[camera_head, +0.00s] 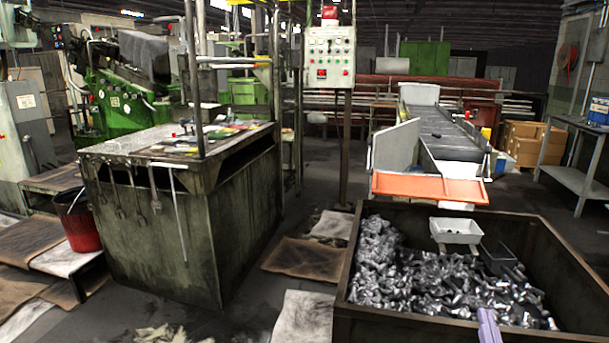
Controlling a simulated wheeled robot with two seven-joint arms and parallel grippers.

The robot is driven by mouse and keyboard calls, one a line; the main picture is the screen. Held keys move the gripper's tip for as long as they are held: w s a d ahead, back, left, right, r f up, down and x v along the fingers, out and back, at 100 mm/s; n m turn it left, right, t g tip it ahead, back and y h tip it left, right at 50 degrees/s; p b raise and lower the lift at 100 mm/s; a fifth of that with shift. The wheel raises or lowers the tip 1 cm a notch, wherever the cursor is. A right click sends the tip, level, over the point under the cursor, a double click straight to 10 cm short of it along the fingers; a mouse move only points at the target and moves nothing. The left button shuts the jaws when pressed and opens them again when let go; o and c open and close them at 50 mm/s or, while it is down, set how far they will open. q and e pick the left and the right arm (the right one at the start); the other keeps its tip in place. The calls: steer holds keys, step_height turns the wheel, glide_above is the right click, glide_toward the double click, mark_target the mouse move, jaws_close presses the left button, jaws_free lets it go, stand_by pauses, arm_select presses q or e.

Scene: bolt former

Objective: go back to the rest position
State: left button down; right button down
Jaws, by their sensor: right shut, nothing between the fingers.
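My right gripper (487,316) shows only as a small purple part at the bottom edge, in front of the bolt pile in the large metal bin (352,268). It is shut and empty. The rest of my right arm is out of the picture. My left gripper is not in view.
The bin holds many shiny metal bolts (400,275), a white tray (455,232) and a dark tray-like thing (498,258). A conveyor (440,130) with an orange chute (430,187) stands behind it. A workbench (150,240) and red bucket (80,225) stand left.

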steer(key=s+a+f+m+g+y, duration=0.25)
steer(key=s+a+f+m, duration=0.2)
steer(key=f, duration=0.25)
steer(key=s+a+f+m+g+y, duration=0.1)
steer(key=s+a+f+m+g, duration=0.3)
steer(key=f, duration=0.4)
steer(key=s+a+f+m+g+y, duration=0.1)
steer(key=s+a+f+m+g, duration=0.1)
steer(key=s+a+f+m, duration=0.35)
steer(key=s+a+f+m+g+y, duration=0.1)
steer(key=s+a+f+m+y, duration=0.3)
steer(key=s+a+m, duration=0.6)
steer(key=m+y, duration=0.1)
steer(key=m, duration=0.4)
steer(key=shift+s+a+m, duration=0.25)
steer(key=shift+a+m, duration=0.05)
steer(key=shift+a, duration=0.1)
steer(key=c, duration=2.5)
jaws_free()
steer(key=shift+g, duration=0.25)
